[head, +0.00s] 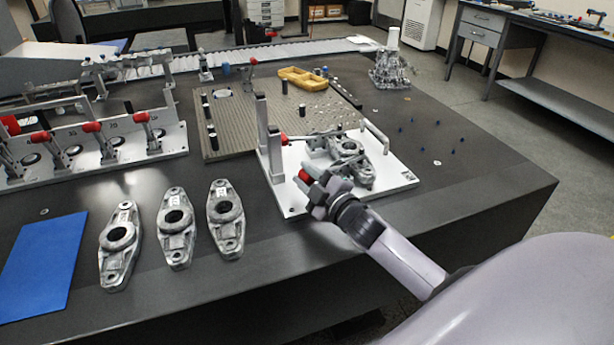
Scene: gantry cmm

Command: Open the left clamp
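A white fixture plate (398,181) holds a grey cast part (352,162) near the front edge of the dark table. One clamp with a red handle tip (283,139) stands at the plate's far left side. A second red handle tip (305,176) shows nearer the front, right beside my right gripper (314,184). My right gripper reaches in from the lower right over the plate's front. Its fingers are at this nearer red tip and partly cover the clamp; I cannot tell whether they grip it. Which clamp counts as left is unclear. My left gripper is not in view.
Three loose cast parts (225,244) lie left of the plate, beside a blue mat (43,262). A fixture with several red-handled clamps (170,139) stands at the far left. Upright posts (263,121) rise at the plate's left edge. A perforated board (236,139) lies behind.

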